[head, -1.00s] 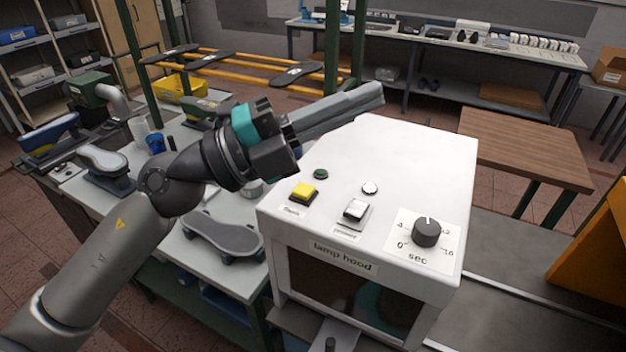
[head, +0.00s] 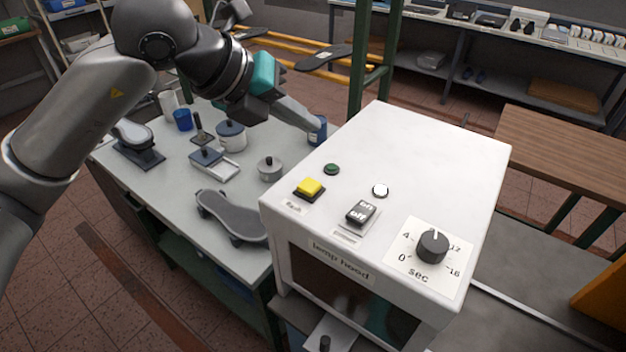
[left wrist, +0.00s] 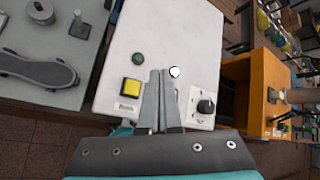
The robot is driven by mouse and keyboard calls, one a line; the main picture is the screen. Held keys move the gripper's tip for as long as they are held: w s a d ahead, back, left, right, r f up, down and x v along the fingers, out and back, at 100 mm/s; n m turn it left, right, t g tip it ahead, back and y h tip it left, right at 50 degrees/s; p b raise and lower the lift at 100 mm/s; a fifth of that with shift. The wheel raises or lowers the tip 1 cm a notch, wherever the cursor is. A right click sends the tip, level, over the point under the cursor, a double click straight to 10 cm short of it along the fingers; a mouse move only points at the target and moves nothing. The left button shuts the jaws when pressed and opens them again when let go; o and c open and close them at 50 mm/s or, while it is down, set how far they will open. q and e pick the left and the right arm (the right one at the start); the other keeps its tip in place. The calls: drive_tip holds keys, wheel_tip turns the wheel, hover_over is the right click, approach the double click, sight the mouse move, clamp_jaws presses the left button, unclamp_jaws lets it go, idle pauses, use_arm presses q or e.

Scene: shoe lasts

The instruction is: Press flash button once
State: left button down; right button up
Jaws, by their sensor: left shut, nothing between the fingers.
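The flash button (head: 310,187) is a yellow square on a dark base, on top of the white lamp hood (head: 430,140) near its left front edge. It also shows in the left wrist view (left wrist: 131,86), just left of my fingers. My left gripper (head: 312,142) is shut and empty, raised behind and beside the hood's left edge in the head view. In the left wrist view its fingers (left wrist: 160,76) lie together over the hood top, hiding the on/off switch. My right gripper is in neither view.
On the hood top are a green lamp (head: 332,169), a white round lamp (head: 380,190), an on/off rocker switch (head: 361,212) and a black timer dial (head: 432,245). A wooden table (head: 560,150) stands right.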

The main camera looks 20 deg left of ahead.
use_arm(q)
drive_tip(key=shift+f, duration=0.15)
drive_tip(key=b, duration=0.6)
hover_over(304, 188)
wheel_tip(304, 188, down, 8)
drive_tip(key=shift+r, duration=0.25)
drive_tip(key=shift+f+b, duration=0.4)
drive_tip(key=shift+f, duration=0.15)
idle(1.3)
drive_tip(key=shift+f+b, duration=0.4)
drive_tip(key=shift+b, duration=0.1)
drive_tip(key=shift+f+b, duration=0.55)
drive_tip(key=shift+b, duration=0.05)
idle(0.5)
idle(0.4)
drive_tip(key=shift+r+p, duration=0.65)
drive_tip(key=shift+r, duration=0.3)
drive_tip(key=shift+r, duration=0.1)
